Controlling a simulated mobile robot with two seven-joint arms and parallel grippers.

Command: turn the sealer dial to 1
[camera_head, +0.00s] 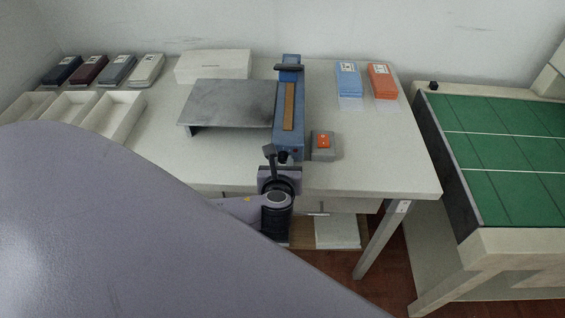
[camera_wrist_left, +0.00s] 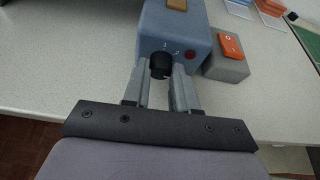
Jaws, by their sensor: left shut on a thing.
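The blue sealer (camera_head: 290,108) stands on the white table with its long bar running away from me. Its black dial (camera_wrist_left: 160,66) is on the near end face, with small white numbers above it. The dial's exact setting is too small to read. My left gripper (camera_wrist_left: 163,78) is at the front of the sealer, shut on the dial with one finger on each side. In the head view the left gripper (camera_head: 277,158) hides most of the dial. My right gripper is not in view.
A grey box with an orange switch (camera_head: 323,141) sits just right of the sealer. A grey metal plate (camera_head: 228,103) is on its left. Blue and orange packs (camera_head: 348,78) lie at the back right, white trays (camera_head: 120,112) at the left. The table's right front is clear.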

